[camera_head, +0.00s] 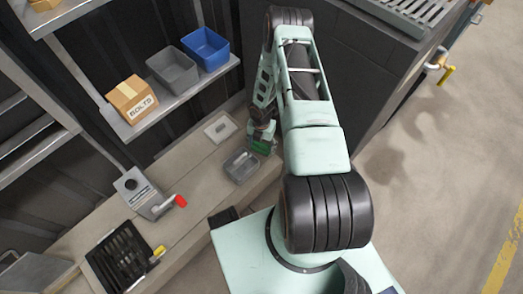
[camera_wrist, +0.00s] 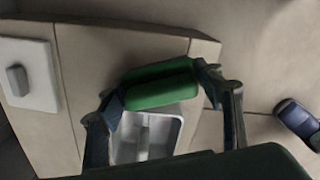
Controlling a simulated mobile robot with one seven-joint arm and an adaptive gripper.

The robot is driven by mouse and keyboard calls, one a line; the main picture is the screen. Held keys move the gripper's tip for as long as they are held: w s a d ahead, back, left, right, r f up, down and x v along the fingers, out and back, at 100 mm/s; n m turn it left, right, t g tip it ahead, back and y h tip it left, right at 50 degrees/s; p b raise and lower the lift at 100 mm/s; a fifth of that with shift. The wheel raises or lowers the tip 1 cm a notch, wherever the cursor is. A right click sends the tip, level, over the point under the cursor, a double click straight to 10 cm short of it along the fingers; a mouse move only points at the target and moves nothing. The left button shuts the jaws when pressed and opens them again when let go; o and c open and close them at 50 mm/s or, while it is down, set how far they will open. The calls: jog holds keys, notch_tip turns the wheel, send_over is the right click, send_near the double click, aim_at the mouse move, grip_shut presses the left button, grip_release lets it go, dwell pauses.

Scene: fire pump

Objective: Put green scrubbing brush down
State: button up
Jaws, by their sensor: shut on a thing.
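The green scrubbing brush (camera_wrist: 160,84) is a rounded green block, held between the two fingers of my gripper (camera_wrist: 165,90) in the wrist view. My gripper is shut on it. The brush is above the bench top, partly over a small grey tray (camera_wrist: 172,140). In the head view the green brush (camera_head: 261,146) shows below my arm, at the bench's right end, just right of the grey tray (camera_head: 241,180). Whether the brush touches the bench cannot be told.
A light plate with a grey knob (camera_head: 221,128) lies left of the brush. A shelf above carries a bolts box (camera_head: 132,99), a grey bin (camera_head: 172,69) and a blue bin (camera_head: 206,49). A device with a red-tipped handle (camera_head: 180,201) stands farther left. The bench between is clear.

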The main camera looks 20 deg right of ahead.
aim_at(262, 150)
jog(key=shift+w+f+b, duration=0.1)
jog(key=shift+f+b, duration=0.35)
jog(key=shift+f, duration=1.25)
jog(key=shift+f, duration=0.15)
jog(key=o, duration=1)
notch_tip(262, 150, up, 12)
jog(key=p, duration=0.3)
jog(key=shift+r+p, duration=0.2)
jog(key=shift+p, duration=0.2)
